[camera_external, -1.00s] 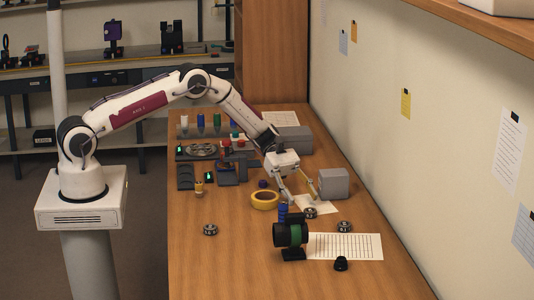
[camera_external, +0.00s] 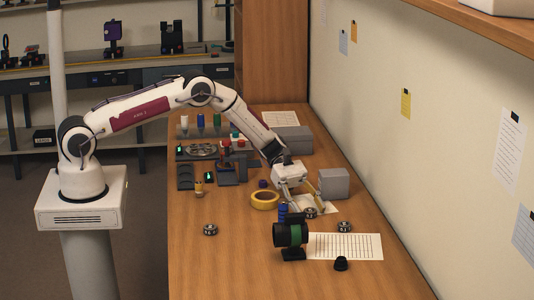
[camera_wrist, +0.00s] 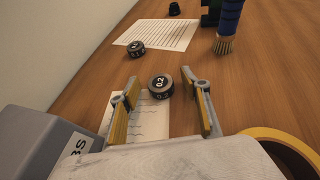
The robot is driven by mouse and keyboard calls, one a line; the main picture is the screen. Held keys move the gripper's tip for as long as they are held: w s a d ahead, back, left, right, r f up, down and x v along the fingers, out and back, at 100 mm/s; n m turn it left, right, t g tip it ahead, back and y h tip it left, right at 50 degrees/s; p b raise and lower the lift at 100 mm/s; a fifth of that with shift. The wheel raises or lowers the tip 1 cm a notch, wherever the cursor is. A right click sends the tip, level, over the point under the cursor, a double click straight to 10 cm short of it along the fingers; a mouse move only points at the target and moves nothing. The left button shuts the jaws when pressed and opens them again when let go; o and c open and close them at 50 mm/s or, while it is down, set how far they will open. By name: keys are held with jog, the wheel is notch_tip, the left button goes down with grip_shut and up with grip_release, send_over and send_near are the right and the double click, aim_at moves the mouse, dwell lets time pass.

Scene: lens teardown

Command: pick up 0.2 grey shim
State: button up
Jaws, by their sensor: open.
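The grey shim marked 0.2 (camera_wrist: 161,86) is a small dark grey disc on the table at the edge of a paper sheet. In the wrist view it lies between and just beyond the tips of my open gripper (camera_wrist: 160,88). In the external view the shim (camera_external: 311,213) sits close to my gripper's tips (camera_external: 305,209), low over the table. The fingers are apart and hold nothing. Whether a finger touches the shim cannot be told.
Another dark disc (camera_wrist: 136,49) lies near a printed sheet (camera_wrist: 160,35). A blue brush (camera_wrist: 228,25) stands beyond the right finger. A yellow tape ring (camera_external: 265,200) and a grey box (camera_external: 333,183) flank my gripper. A lens on a stand (camera_external: 290,235) is nearby.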

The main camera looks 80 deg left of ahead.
jog(key=c, duration=1.2)
jog(key=shift+r, duration=0.15)
jog(key=shift+r, duration=4.85)
